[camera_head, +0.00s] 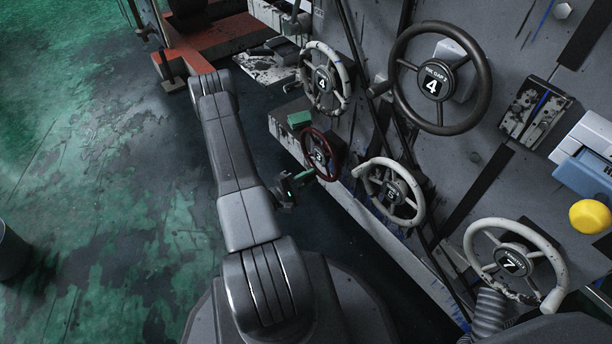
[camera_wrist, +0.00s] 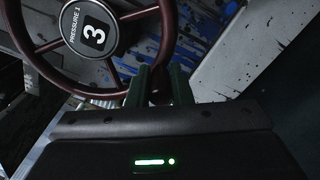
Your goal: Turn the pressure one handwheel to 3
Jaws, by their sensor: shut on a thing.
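The pressure one handwheel (camera_wrist: 42,60) is dark red with a round hub reading "PRESSURE 1" and the number 3. In the head view the same wheel (camera_head: 334,153) is small and dark red, mounted low on the grey panel, its hub also showing 3. In the head view my gripper (camera_head: 310,175) reaches the wheel's lower left side from the left. The fingers hide a short piece of the rim.
A white handwheel showing 4 (camera_head: 306,85) is above, and a large dark wheel showing 4 (camera_head: 398,58) is at upper right. White wheels (camera_head: 421,212) and (camera_head: 482,232) stand at lower right. A green block (camera_head: 299,119) sits close by.

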